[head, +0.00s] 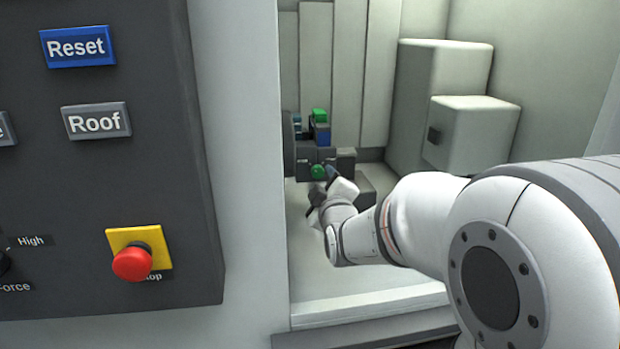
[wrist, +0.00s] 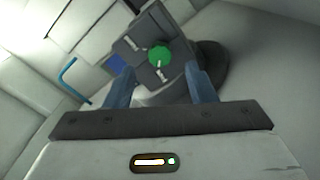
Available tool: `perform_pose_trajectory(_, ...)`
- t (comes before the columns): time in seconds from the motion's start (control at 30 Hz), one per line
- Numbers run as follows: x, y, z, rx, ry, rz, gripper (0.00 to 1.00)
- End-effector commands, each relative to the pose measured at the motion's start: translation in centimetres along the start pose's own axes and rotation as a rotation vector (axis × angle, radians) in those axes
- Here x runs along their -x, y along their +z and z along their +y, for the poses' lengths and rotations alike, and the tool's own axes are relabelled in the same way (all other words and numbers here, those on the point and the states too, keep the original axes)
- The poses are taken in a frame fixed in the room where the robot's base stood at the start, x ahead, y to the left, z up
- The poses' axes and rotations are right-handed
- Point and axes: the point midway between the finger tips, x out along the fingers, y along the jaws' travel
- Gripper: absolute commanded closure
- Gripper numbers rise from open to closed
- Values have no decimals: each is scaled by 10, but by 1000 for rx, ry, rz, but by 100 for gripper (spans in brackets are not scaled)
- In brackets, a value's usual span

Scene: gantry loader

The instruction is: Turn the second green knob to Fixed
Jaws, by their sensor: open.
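A round green knob (wrist: 159,56) with a white mark sits on a dark grey block between two light labels, too small to read, in the wrist view. It also shows in the head view as a green disc (head: 317,171) on the front of the machine inside the cabin. My gripper (wrist: 160,85) is open and empty. Its two blue-grey fingers stand on either side of the knob in the wrist picture; whether they touch it I cannot tell. In the head view my gripper (head: 334,182) is beside the knob, at its lower right. A second green part (head: 320,115) sits higher on the machine.
A dark control panel at the left carries a Reset button (head: 77,47), a Roof button (head: 96,121) and a red stop button (head: 132,262). White box-shaped blocks (head: 470,135) stand at the right of the cabin. A blue hook-shaped piece (wrist: 70,78) shows at left in the wrist view.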

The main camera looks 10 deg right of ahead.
Motion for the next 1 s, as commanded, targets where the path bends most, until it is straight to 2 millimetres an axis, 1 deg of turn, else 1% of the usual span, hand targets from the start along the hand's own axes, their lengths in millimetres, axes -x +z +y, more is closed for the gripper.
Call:
perform_pose_trajectory(0.03,-9,0,0,0,-1,-1,50)
perform_pose_trajectory(0.1,-19,0,0,-1,-1,-1,50)
perform_pose_trajectory(0.2,-32,0,0,-1,-1,-1,50)
perform_pose_trajectory(0.3,-40,1,0,-1,-1,-2,50)
perform_pose_trajectory(0.43,-45,1,0,-1,-1,-1,50)
perform_pose_trajectory(0.67,-45,1,0,-1,0,-2,50)
perform_pose_trajectory(1.0,-45,1,1,-1,0,-2,78)
